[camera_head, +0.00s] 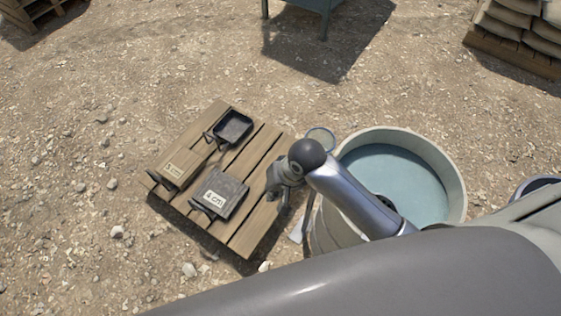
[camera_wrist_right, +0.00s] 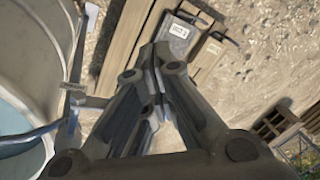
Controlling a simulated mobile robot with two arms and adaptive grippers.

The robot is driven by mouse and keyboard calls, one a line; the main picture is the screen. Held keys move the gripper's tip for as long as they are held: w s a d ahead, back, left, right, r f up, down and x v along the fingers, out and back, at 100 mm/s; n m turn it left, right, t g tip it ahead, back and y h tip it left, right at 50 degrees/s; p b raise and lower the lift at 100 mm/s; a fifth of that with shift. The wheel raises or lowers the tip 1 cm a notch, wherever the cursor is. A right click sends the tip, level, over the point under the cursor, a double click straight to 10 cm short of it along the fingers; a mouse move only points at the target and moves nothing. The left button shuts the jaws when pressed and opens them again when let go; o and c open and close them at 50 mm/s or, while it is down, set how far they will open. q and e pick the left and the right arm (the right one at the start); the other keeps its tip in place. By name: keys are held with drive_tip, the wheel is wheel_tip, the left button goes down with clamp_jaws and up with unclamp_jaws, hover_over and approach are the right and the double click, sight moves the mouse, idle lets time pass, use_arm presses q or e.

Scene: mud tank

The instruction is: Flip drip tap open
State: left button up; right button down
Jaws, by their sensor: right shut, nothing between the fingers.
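The round mud tank (camera_head: 455,172) holds blue-grey liquid and stands right of a wooden pallet. Its pale wall (camera_wrist_right: 50,35) fills the left of the right wrist view. A small grey fitting (camera_wrist_right: 73,88) with a flat end sticks out beside the wall there; it may be the drip tap, but I cannot tell its lever's position. My right gripper (camera_head: 274,190) is shut and empty, between the pallet and the tank. In the wrist view its closed fingers (camera_wrist_right: 153,58) point up the picture, right of the fitting and apart from it. My left gripper is not in view.
Stacked sacks (camera_head: 515,25) stand far right. Open gravel lies left.

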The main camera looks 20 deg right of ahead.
drive_tip(key=w+d+r+m+g+h, duration=0.1)
drive_tip(key=w+d+r+m, duration=0.1)
drive_tip(key=r, duration=0.5)
drive_tip(key=w+d+r+m+g+h, duration=0.1)
drive_tip(key=w+d+r+m+h, duration=0.1)
drive_tip(key=w+r+m, duration=0.2)
wheel_tip(320, 180, up, 4)
drive_tip(key=shift+d+f+m+g+p, duration=0.1)
drive_tip(key=shift+d+m+g+p, duration=0.15)
drive_tip(key=shift+m, duration=0.75)
drive_tip(key=shift+w, duration=0.1)
wheel_tip(320, 180, down, 14)
drive_tip(key=shift+p, duration=0.35)
